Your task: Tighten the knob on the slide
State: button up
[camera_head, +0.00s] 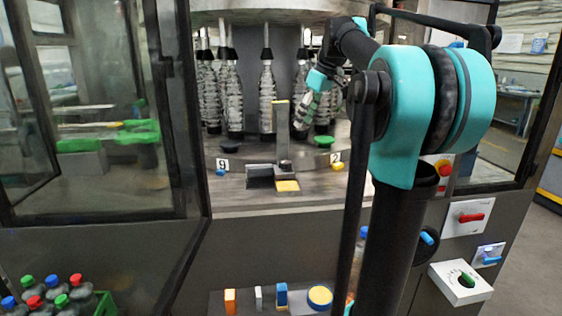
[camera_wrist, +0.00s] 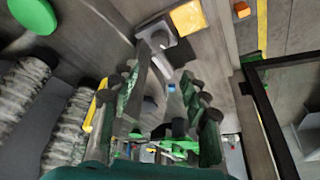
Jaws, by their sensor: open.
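A grey slide with an upright post (camera_head: 282,132) stands on the machine's table, with a yellow block (camera_head: 287,186) at its front. The wrist view shows a grey block (camera_wrist: 153,33) beside a yellow block (camera_wrist: 188,17). A small blue piece (camera_wrist: 171,88) shows between my fingers there; I cannot tell whether it is the slide's knob. My gripper (camera_head: 301,122) is right of the post, in front of the bottles. In the wrist view my gripper (camera_wrist: 160,78) has its fingers apart, with nothing visibly held. My arm hides part of the right side.
Clear ribbed bottles (camera_head: 267,95) hang behind the slide. A green disc (camera_head: 323,142) and a yellow knob (camera_head: 337,166) sit at right, a dark disc (camera_head: 232,148) at left. An open glass door (camera_head: 95,110) bounds the left. A red-handled switch (camera_head: 470,217) is at right.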

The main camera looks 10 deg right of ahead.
aim_at(286, 162)
jog(key=x, duration=1.7)
jog(key=shift+w+a+f, duration=0.1)
jog(key=shift+a, duration=0.05)
jog(key=c, duration=0.9)
